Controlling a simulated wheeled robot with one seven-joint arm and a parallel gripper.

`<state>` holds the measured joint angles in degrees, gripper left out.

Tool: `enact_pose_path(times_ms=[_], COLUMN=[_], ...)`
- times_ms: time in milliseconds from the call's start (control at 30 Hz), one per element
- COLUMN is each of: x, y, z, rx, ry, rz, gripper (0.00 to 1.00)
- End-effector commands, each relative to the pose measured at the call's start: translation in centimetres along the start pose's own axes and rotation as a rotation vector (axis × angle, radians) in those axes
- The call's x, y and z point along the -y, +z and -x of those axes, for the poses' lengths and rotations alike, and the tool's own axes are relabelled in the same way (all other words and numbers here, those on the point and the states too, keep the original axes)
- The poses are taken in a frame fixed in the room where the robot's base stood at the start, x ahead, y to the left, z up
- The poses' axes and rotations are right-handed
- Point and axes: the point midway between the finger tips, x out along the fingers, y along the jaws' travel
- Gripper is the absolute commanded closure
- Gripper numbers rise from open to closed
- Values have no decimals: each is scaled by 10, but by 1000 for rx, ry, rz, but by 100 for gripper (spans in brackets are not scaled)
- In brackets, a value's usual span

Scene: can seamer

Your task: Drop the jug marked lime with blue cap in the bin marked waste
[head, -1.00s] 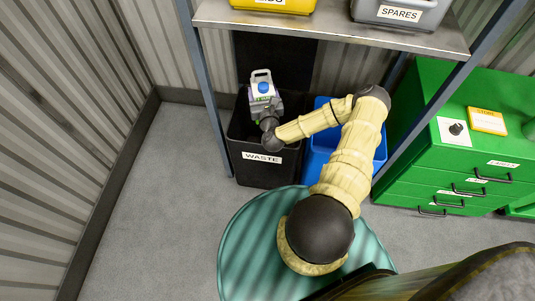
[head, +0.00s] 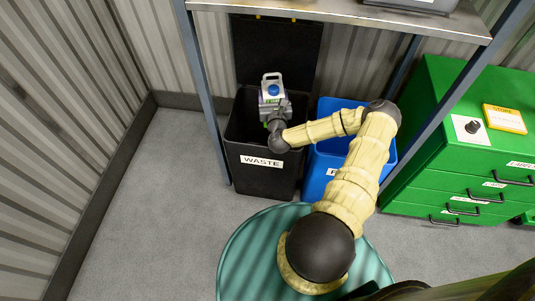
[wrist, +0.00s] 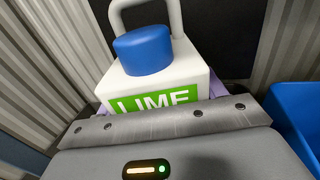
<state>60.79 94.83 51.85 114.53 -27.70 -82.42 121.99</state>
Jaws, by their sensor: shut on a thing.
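The jug (head: 271,88) is white with a handle, a blue cap and a green label; in the wrist view the jug (wrist: 150,80) reads LIME. My gripper (head: 272,108) is shut on the jug and holds it upright over the open top of the black bin (head: 262,175) marked WASTE. The gripper's grey body (wrist: 170,140) fills the lower wrist view and hides the lower part of the jug. I cannot tell how far the jug's base is from the bin's rim.
A blue bin (head: 320,178) stands just right of the waste bin. A shelf (head: 400,22) on metal posts is above and in front. A green drawer cabinet (head: 460,150) is at the right. Bare floor (head: 150,220) lies at the left.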

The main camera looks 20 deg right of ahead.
Motion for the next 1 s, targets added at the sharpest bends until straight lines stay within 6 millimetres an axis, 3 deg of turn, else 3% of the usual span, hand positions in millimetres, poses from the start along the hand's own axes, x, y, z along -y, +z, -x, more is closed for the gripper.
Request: enact_pose_path(times_ms=[500,933,967,1000], x=[0,-1,-1,-1], y=[-52,-58,-58,-58], z=[0,0,0,0], rx=[2,3,3,2], ry=[-1,1,1,1], rz=[0,0,0,0], gripper=[66,66,29,21])
